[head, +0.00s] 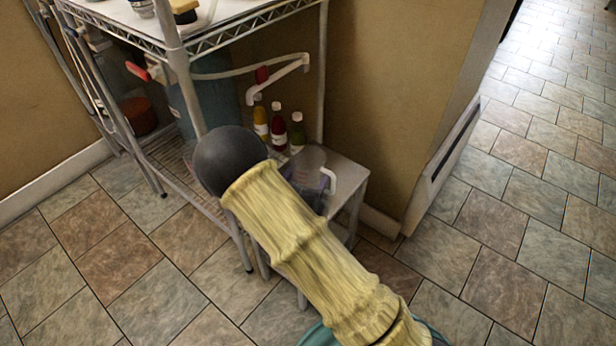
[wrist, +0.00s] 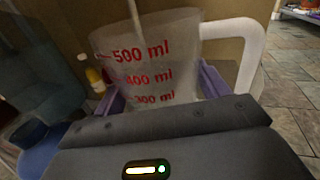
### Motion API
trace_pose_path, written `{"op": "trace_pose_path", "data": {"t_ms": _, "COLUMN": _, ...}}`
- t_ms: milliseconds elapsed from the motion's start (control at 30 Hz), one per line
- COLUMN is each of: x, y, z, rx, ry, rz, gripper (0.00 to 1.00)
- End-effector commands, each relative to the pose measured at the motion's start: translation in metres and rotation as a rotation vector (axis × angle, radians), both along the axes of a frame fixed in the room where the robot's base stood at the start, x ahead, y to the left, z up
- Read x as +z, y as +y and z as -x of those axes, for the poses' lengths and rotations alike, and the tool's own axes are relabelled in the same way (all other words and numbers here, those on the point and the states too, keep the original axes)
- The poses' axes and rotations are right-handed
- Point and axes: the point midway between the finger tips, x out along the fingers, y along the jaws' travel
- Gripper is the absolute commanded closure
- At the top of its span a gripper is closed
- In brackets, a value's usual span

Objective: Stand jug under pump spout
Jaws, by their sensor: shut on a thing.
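The jug (wrist: 150,65) is clear with red millilitre marks and a white handle (wrist: 240,45). It fills the middle of the wrist view, roughly upright. My gripper (wrist: 165,85) is shut on it, with purple fingers on both sides. In the head view the jug (head: 309,160) shows partly behind my arm, over the small grey stand (head: 350,172). I cannot tell whether its base touches the stand. The white pump spout (head: 278,82) bends down from the rack above and left of the jug. In the wrist view a thin pale tube (wrist: 136,20) hangs by the jug's rim.
Bottles with yellow, red and green contents (head: 279,128) stand behind the jug. A wall (head: 400,90) is close behind the stand. Tiled floor is open at the right.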

Motion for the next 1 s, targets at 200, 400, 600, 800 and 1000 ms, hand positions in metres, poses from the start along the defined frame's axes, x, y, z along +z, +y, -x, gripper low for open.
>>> {"op": "trace_pose_path", "data": {"t_ms": 200, "x": 0.0, "y": 0.0, "z": 0.0, "rx": 0.0, "ry": 0.0, "rz": 0.0, "gripper": 0.53}}
{"op": "trace_pose_path", "data": {"t_ms": 400, "x": -0.001, "y": 0.0, "z": 0.0, "rx": 0.0, "ry": 0.0, "rz": -0.001, "gripper": 0.04}}
{"op": "trace_pose_path", "data": {"t_ms": 600, "x": -0.001, "y": 0.0, "z": 0.0, "rx": 0.0, "ry": 0.0, "rz": -0.001, "gripper": 0.04}}
{"op": "trace_pose_path", "data": {"t_ms": 800, "x": 0.002, "y": 0.001, "z": 0.003, "rx": 0.001, "ry": 0.001, "rz": 0.0, "gripper": 0.04}}
{"op": "trace_pose_path", "data": {"t_ms": 1000, "x": 0.004, "y": 0.011, "z": 0.028, "rx": 0.004, "ry": 0.002, "rz": 0.002, "gripper": 0.04}}
